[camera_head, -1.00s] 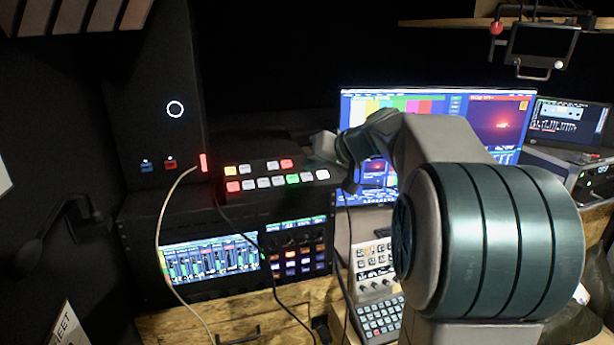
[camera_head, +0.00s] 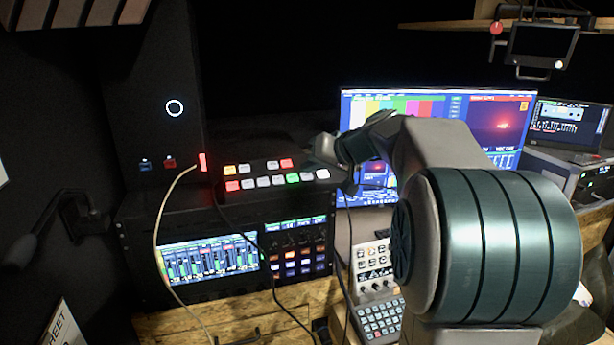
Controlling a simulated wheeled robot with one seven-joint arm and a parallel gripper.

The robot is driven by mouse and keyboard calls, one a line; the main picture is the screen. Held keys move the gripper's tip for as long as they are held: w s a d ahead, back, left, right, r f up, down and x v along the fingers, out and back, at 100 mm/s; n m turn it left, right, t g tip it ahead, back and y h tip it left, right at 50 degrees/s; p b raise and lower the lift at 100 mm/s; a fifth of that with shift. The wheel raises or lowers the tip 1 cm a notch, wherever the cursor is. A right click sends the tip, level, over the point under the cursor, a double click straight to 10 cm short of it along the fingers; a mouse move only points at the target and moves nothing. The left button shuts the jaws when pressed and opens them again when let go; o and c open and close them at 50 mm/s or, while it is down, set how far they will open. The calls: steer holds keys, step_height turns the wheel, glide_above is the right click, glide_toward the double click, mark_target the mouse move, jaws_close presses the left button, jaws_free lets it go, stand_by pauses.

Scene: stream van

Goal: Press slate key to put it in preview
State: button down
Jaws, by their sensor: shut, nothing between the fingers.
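The switcher panel (camera_head: 275,177) sits on top of the dark rack, with two rows of lit keys. One front-row key is green (camera_head: 292,178), one at its left end is red (camera_head: 232,185), and the others look white. The back row has a yellow key (camera_head: 230,170) and a red key (camera_head: 286,163). Key labels are too small to read, so I cannot tell which is the slate key. My gripper (camera_head: 323,146) is small and pale behind the panel's right end, shut and empty, partly hidden by my arm. I cannot tell whether it touches anything.
A large monitor (camera_head: 420,98) with colour bars and a sunset picture stands behind my arm. Below the panel are an audio meter screen (camera_head: 210,262) and a button unit (camera_head: 297,250). A pale cable (camera_head: 158,235) hangs at left. A keypad (camera_head: 378,318) lies lower down.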

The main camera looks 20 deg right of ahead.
steer(key=shift+f+b, duration=0.4)
steer(key=shift+b, duration=0.15)
stand_by(0.4)
steer(key=shift+r, duration=0.1)
steer(key=shift+s+r+p, duration=0.15)
steer(key=shift+r+p, duration=0.15)
steer(key=shift+r, duration=0.45)
steer(key=r+p, duration=0.1)
steer(key=r, duration=0.1)
steer(key=s+r+p, duration=0.1)
steer(key=r, duration=0.1)
steer(key=shift+s+r, duration=0.1)
steer(key=shift+r, duration=0.3)
stand_by(0.6)
